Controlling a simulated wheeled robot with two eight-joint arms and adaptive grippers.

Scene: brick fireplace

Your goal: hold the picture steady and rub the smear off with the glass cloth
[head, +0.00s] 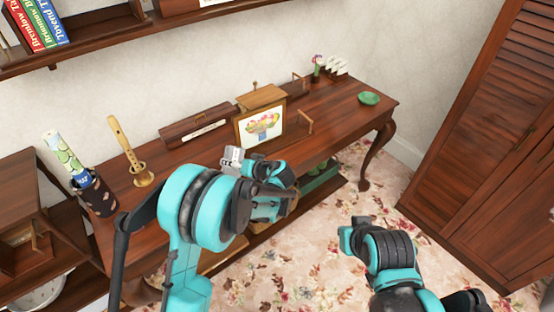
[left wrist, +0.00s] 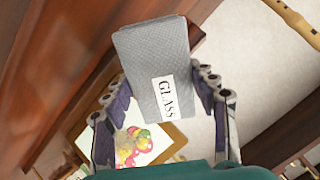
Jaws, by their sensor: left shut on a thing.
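In the left wrist view my left gripper (left wrist: 162,95) is shut on the grey glass cloth (left wrist: 148,55), labelled GLASS. My right gripper (head: 350,236) is over the carpet, away from the table; its fingers are not clear.
The table (head: 340,115) also holds a dark long box (head: 195,128), a recorder on a stand (head: 127,143), a dark patterned holder (head: 95,195) and a green dish (head: 369,98). A louvred cupboard (head: 490,130) stands at right. The carpet between is clear.

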